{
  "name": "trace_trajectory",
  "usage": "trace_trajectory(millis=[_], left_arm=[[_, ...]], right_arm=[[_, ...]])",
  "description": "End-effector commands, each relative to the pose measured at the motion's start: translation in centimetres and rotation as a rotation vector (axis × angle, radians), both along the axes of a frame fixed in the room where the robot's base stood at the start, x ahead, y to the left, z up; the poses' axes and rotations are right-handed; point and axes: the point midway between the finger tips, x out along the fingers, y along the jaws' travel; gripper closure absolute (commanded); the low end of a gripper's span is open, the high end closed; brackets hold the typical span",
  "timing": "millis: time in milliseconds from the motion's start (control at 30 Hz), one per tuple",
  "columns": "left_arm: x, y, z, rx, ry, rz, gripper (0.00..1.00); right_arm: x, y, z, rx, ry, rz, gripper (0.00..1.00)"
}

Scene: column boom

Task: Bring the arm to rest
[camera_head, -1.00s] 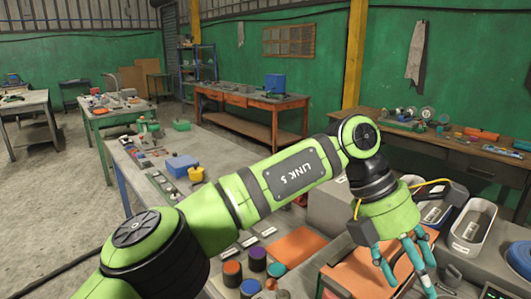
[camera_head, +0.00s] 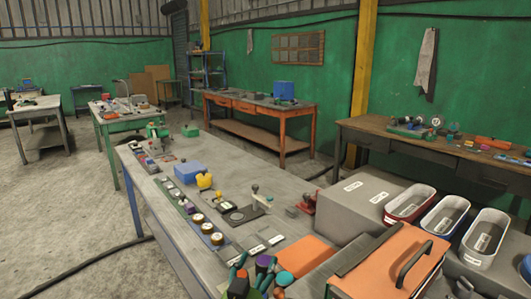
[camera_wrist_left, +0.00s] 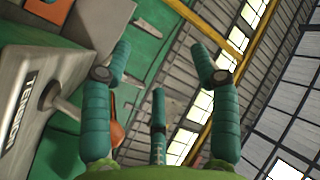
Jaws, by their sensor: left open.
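My left gripper (camera_head: 254,274) shows only in part at the bottom edge of the head view. Its teal fingers overlap the coloured round pots (camera_head: 284,278) at the near end of the long grey bench, and I cannot tell whether they touch. In the left wrist view the three teal fingers of the gripper (camera_wrist_left: 165,85) are spread apart with nothing between them. Beyond them are the green wall and the roof, seen tilted. The rest of the left arm is out of the head view. My right gripper is not in view.
The long grey bench (camera_head: 150,190) holds a blue box (camera_head: 188,172), small fixtures and an orange mat (camera_head: 303,256). An orange-lidded case (camera_head: 390,262) stands at the near right, with several oval trays (camera_head: 444,216) behind it. Open floor (camera_head: 60,215) lies to the left.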

Motion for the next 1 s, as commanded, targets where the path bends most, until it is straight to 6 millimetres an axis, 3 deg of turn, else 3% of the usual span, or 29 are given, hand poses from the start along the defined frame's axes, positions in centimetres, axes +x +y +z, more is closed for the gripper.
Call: trace_trajectory(millis=[33, 200, 333, 500, 833, 900, 1000], left_arm=[[-1.3, 2.1, -3.1, -0.022, 0.113, 0.042, 0.39], [-7.3, 8.3, -12.3, -0.083, 0.485, 0.176, 0.39], [-13.4, 11.9, -17.3, -0.109, 0.735, 0.259, 0.39], [-19.7, 14.6, -20.6, -0.12, 0.954, 0.328, 0.39], [-29.5, 17.7, -23.1, -0.112, 1.252, 0.416, 0.39], [-30.9, 18.1, -23.5, -0.109, 1.298, 0.429, 0.39], [-30.1, 17.9, -25.8, -0.106, 1.302, 0.427, 0.39]], right_arm=[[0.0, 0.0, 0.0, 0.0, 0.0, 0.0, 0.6], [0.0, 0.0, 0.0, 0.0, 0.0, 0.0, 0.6], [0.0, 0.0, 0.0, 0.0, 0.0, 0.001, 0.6], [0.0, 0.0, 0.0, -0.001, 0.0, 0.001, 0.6], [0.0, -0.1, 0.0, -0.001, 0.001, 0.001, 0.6], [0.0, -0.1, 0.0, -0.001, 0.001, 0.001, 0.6], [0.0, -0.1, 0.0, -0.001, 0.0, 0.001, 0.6]])
